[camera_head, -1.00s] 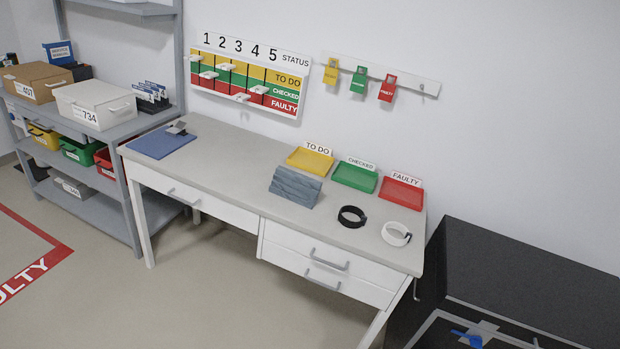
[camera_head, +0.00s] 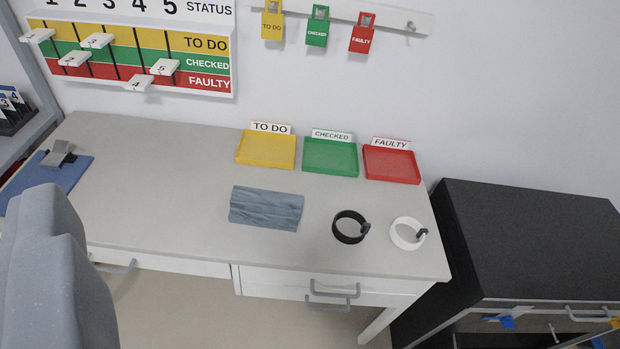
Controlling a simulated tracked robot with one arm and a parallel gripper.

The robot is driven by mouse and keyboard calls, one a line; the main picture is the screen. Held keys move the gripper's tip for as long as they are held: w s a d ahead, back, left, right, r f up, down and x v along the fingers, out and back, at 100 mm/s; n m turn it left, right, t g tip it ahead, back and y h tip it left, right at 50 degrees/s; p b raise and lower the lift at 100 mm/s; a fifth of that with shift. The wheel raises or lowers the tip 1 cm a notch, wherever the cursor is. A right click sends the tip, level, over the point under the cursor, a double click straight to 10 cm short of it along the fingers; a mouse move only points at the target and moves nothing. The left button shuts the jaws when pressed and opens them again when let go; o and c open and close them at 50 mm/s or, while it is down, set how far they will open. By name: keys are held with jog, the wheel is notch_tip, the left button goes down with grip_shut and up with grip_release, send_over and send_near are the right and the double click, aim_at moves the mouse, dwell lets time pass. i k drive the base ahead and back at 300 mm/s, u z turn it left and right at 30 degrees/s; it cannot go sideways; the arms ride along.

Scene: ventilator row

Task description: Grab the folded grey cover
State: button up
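The folded grey cover (camera_head: 266,208) lies on the desk top, in front of the yellow and green trays. It is blue-grey, creased and roughly rectangular, and all of it shows. Nothing touches it. A rounded grey part of my own arm stands large at the lower left, apart from the cover. The fingers of my gripper do not show in this view.
Yellow (camera_head: 266,150), green (camera_head: 330,156) and red (camera_head: 391,163) trays stand at the back of the desk (camera_head: 165,185). A black ring (camera_head: 340,232) and a white ring (camera_head: 399,236) lie right of the cover. A blue clipboard (camera_head: 70,168) lies far left. A black cabinet (camera_head: 530,230) stands right.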

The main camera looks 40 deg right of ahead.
aim_at(249, 207)
jog(key=z, duration=0.5)
jog(key=i, duration=1.15)
jog(key=z, duration=0.6)
jog(key=k, duration=0.75)
jog(key=z, duration=0.2)
jog(key=i, duration=0.8)
jog(key=u, duration=0.1)
